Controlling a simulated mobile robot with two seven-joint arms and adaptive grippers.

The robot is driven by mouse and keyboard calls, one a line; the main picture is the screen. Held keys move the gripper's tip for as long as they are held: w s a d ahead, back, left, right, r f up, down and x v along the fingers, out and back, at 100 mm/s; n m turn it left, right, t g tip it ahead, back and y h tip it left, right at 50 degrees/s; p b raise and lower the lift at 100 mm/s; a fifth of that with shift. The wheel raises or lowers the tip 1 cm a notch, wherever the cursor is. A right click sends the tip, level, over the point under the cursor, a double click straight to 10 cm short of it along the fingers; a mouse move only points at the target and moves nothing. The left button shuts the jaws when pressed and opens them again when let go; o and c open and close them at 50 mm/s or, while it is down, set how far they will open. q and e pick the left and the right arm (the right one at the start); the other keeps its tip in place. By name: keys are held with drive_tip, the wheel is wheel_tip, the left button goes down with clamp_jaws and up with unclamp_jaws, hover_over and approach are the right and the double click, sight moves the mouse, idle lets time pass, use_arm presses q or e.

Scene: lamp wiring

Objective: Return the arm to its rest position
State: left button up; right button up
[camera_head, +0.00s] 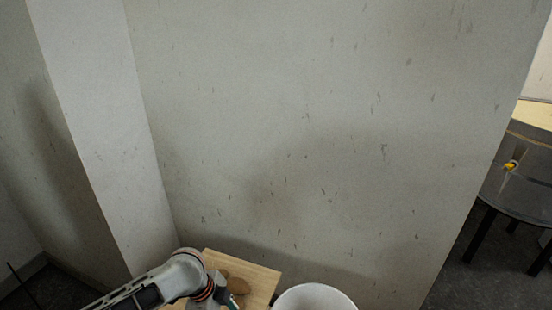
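My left arm (150,287) comes in from the bottom left and bends downward at a pale joint with dark and orange rings. It passes in front of a small wooden table top (262,279) at the bottom edge. The fingers of my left gripper do not show; the arm runs out of the picture at the bottom. My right arm and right gripper are not in view.
Brown rounded items (238,285) lie on the wooden top beside my arm. A white round container (314,297) stands to its right. A speckled wall (330,130) fills the middle. A dark round table (525,185) with a yellow item (510,166) stands far right.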

use_arm(q)
drive_tip(key=s+d+r+n+t+h+p, duration=0.1)
drive_tip(key=s+d+n+t+h+p, duration=0.25)
drive_tip(key=s+d+n, duration=0.4)
drive_tip(key=s+a+r+n+t+y+p, duration=0.3)
drive_tip(key=s+a+n, duration=0.4)
drive_tip(key=s+a, duration=0.7)
drive_tip(key=s+t+y+p, duration=0.1)
drive_tip(key=t+p, duration=0.1)
drive_tip(key=shift+s+a+n+p, duration=0.2)
drive_tip(key=shift+s+n+p, duration=0.1)
drive_tip(key=shift+s+n, duration=0.1)
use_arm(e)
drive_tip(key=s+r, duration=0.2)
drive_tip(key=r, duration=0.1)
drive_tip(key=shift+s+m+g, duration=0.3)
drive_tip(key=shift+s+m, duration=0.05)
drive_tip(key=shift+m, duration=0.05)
use_arm(q)
drive_tip(key=shift+t, duration=0.25)
drive_tip(key=shift+c, duration=0.9)
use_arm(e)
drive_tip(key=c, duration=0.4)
use_arm(q)
drive_tip(key=shift+w+d, duration=0.1)
drive_tip(key=shift+d, duration=0.05)
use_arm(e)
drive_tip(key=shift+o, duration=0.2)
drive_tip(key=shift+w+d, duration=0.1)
